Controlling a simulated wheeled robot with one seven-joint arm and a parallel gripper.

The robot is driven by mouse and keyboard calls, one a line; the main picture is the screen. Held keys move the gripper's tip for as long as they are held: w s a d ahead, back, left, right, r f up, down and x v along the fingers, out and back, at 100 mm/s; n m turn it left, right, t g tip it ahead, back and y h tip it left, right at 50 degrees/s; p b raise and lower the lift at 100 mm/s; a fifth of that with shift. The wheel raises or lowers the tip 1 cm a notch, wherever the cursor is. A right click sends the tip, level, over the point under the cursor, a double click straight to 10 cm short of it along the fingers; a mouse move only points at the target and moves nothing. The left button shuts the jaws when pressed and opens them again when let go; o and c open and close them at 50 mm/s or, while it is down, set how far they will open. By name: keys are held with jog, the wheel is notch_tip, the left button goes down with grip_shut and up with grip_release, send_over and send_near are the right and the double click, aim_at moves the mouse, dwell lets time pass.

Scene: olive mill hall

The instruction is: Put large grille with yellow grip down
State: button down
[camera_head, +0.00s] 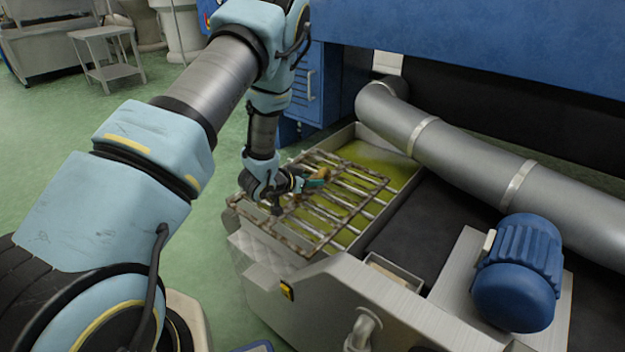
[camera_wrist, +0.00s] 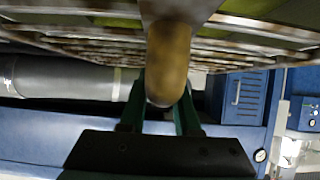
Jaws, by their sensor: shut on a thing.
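The large grille (camera_head: 312,222), a frame of metal bars with brownish stains, lies over the open metal basin (camera_head: 410,172) with yellow-green liquid. I cannot tell whether it rests on the rim or hangs just above it. Its yellow-brown grip (camera_head: 318,178) is near the grille's middle. My gripper (camera_head: 300,184) is shut on this grip. In the wrist view the grip (camera_wrist: 168,65) runs down between the green fingers of my gripper (camera_wrist: 160,105), with the bars (camera_wrist: 80,32) spreading behind it. The fingers hide part of the grip.
A thick grey pipe (camera_head: 450,150) runs along the basin's right side. A blue motor (camera_head: 520,272) stands at the lower right. Blue machine housing (camera_head: 480,45) overhangs the back. A steel side table (camera_head: 105,55) stands far left. Green floor (camera_head: 40,130) is free on the left.

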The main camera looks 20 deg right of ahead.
jog(key=c, duration=0.6)
grip_release()
jog(key=shift+r, duration=0.15)
jog(key=p+v, duration=0.1)
jog(key=v, duration=1.1)
jog(key=shift+p, duration=0.4)
